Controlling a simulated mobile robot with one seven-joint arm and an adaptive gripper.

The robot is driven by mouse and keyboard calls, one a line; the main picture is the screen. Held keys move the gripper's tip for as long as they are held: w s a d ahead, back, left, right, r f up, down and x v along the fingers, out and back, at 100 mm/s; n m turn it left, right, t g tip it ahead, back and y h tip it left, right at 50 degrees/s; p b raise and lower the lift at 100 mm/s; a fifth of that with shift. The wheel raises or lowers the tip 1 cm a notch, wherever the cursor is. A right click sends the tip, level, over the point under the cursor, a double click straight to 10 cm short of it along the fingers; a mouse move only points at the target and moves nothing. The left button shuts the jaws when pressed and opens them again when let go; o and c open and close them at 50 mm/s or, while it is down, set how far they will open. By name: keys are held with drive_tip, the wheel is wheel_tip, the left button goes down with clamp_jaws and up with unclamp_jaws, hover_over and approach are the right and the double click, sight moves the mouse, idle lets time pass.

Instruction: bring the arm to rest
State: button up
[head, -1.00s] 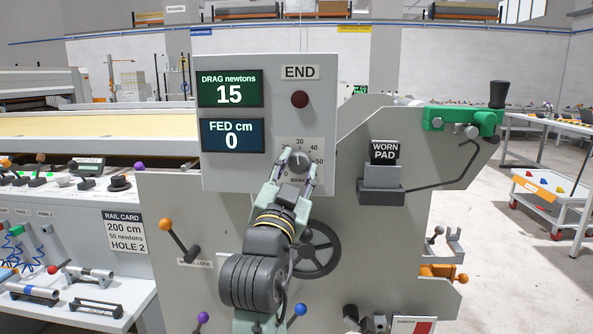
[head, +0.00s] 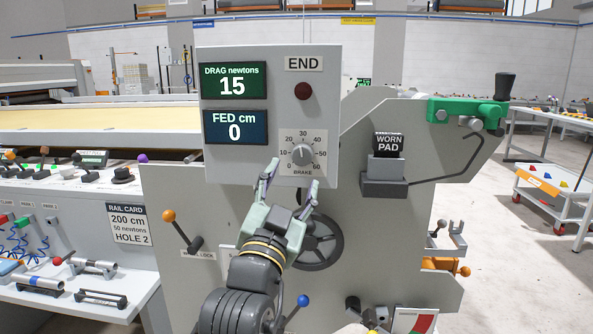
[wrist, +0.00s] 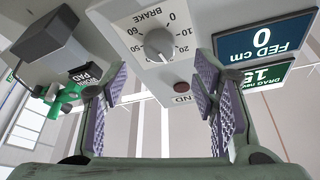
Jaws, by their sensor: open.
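My gripper (head: 291,183) is open and empty in the head view, just below the brake knob and in front of the grey machine panel. In the wrist view my gripper (wrist: 160,100) shows its two padded fingers wide apart with nothing between them. The brake knob (head: 303,154) is round and grey on a dial marked 0 to 60. It also shows in the wrist view (wrist: 159,44), clear of both fingers. The drag display (head: 233,85) reads 15 newtons and the fed display (head: 234,127) reads 0 cm.
A handwheel (head: 326,243) is behind my gripper. An orange-knobbed lever (head: 180,228) stands to its left and a blue-knobbed lever (head: 298,308) below. Open floor shows at far right.

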drive_tip(key=shift+s+f, duration=0.2)
drive_tip(key=shift+s, duration=0.35)
